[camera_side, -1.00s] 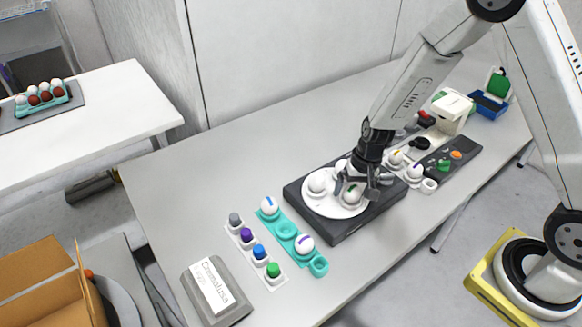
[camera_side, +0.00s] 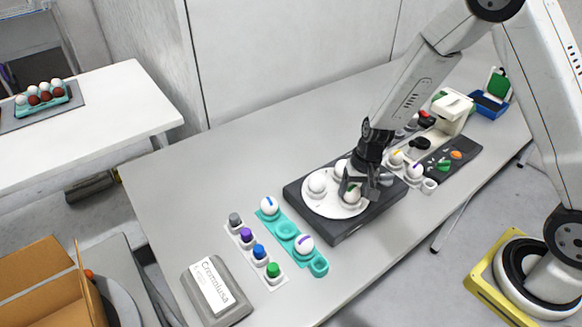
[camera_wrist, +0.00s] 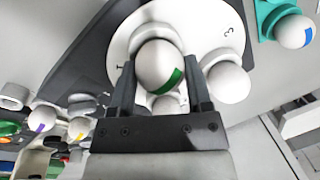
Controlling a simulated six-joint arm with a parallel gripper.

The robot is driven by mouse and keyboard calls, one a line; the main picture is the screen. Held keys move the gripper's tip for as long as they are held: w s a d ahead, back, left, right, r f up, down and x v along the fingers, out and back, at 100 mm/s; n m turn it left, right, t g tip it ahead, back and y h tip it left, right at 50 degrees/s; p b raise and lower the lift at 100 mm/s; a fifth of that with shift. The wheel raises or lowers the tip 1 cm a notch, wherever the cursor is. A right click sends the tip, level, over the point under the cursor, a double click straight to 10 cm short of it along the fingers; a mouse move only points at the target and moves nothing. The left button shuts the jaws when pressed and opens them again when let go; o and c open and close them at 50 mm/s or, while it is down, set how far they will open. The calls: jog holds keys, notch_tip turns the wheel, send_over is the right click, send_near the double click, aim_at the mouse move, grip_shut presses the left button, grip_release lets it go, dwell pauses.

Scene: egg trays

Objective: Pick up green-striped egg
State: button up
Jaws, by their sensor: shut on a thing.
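The green-striped egg (camera_wrist: 158,66) is white with a green band and sits on the round white plate (camera_wrist: 122,45). In the side view the egg (camera_side: 351,197) is at the plate's front right, partly covered by my gripper (camera_side: 358,186). In the wrist view my gripper (camera_wrist: 160,90) has one finger on each side of the egg and is shut on it. The egg looks still at its place on the plate; I cannot tell whether it is lifted. Plain white eggs (camera_wrist: 228,82) stand on the same plate, one of them (camera_side: 317,182) at its left.
The plate lies on a dark base (camera_side: 335,235). To the left, a teal tray (camera_side: 286,229) holds a blue-striped and a purple-striped egg, beside a strip of coloured caps. A white tray with striped eggs (camera_side: 414,172) and a dark button panel (camera_side: 465,150) stand right.

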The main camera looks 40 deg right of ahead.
aim_at(349, 187)
jog(key=shift+r, duration=0.2)
jog(key=shift+r, duration=4.8)
jog(key=shift+w+a+f, duration=0.2)
jog(key=shift+w+a, duration=0.1)
jog(key=shift+a, duration=0.2)
jog(key=w+a+f+n, duration=0.2)
jog(key=a+f, duration=0.1)
jog(key=a, duration=0.4)
jog(key=w+a+f+n, duration=0.2)
jog(key=a+f, duration=0.2)
jog(key=a, duration=0.4)
jog(key=shift+w+a+g, duration=0.15)
jog(key=shift+w+g, duration=0.2)
jog(key=shift+g, duration=0.05)
jog(key=shift+f, duration=0.2)
jog(key=shift+f, duration=2.95)
jog(key=shift+f, duration=0.6)
